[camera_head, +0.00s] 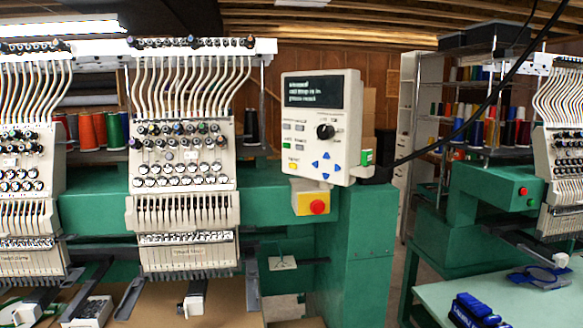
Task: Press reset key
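A beige control panel (345,110) is mounted on the green embroidery machine near the middle of the view. Its dark screen (315,92) shows a few lines of white text; the last seems to read "please reset". Below are a black knob (325,132), small grey keys (299,127), a green key (288,145), a yellow key (293,166) and several blue arrow keys (321,168). The key labels are too small to read, so I cannot tell which is the reset key. Neither of my grippers is in view.
A yellow box with a round red button (318,207) sits just below the panel. Sewing heads (183,150) with threads stand to the left. A pale green table (500,290) at right holds a blue brush-like object (473,310). A black cable (480,105) crosses the upper right.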

